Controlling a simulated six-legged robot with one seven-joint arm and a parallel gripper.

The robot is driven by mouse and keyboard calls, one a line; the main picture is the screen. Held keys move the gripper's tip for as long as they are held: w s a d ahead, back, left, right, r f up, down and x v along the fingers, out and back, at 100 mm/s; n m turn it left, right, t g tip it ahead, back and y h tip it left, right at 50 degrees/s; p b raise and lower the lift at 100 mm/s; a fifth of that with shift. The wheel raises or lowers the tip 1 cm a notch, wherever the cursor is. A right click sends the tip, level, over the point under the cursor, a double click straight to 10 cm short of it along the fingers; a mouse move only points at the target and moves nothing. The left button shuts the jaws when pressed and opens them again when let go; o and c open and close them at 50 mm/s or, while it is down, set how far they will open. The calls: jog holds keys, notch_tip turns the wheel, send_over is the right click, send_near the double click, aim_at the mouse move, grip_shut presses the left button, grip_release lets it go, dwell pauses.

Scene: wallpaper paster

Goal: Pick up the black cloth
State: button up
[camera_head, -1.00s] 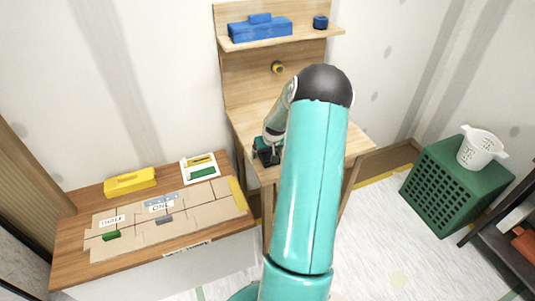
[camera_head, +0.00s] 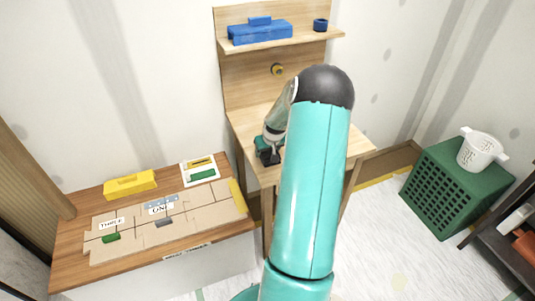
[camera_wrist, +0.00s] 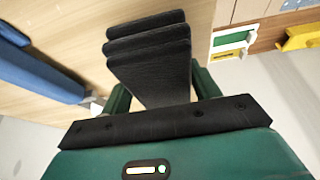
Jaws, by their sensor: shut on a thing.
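The black cloth (camera_wrist: 150,62) looks like a thick, folded, layered dark pad in the wrist view. My gripper (camera_wrist: 162,90) has its green fingers on both sides of the cloth and is shut on it. In the head view my gripper (camera_head: 268,147) is over the front left of the wooden workbench (camera_head: 245,118), with the dark cloth (camera_head: 268,159) at its lower end. My arm hides part of the bench. I cannot tell whether the cloth touches the bench top.
A shelf (camera_head: 290,38) above the bench holds a blue toolbox (camera_head: 260,33). A low cabinet at left carries a yellow box (camera_head: 130,184) and cardboard pieces (camera_head: 190,208). Floor between is clear.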

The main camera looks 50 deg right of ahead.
jog(key=s+a+r, duration=0.1)
jog(key=r, duration=0.1)
jog(key=s+a+r, duration=0.1)
jog(key=a+r, duration=0.1)
jog(key=r, duration=0.1)
jog(key=s+a+r, duration=0.1)
jog(key=r, duration=0.2)
jog(key=shift+s+a+r, duration=0.2)
jog(key=shift+s, duration=0.05)
jog(key=s+a+r, duration=0.3)
jog(key=s+a, duration=0.2)
jog(key=a, duration=0.1)
jog(key=shift+a+r, duration=0.15)
jog(key=shift+a, duration=0.2)
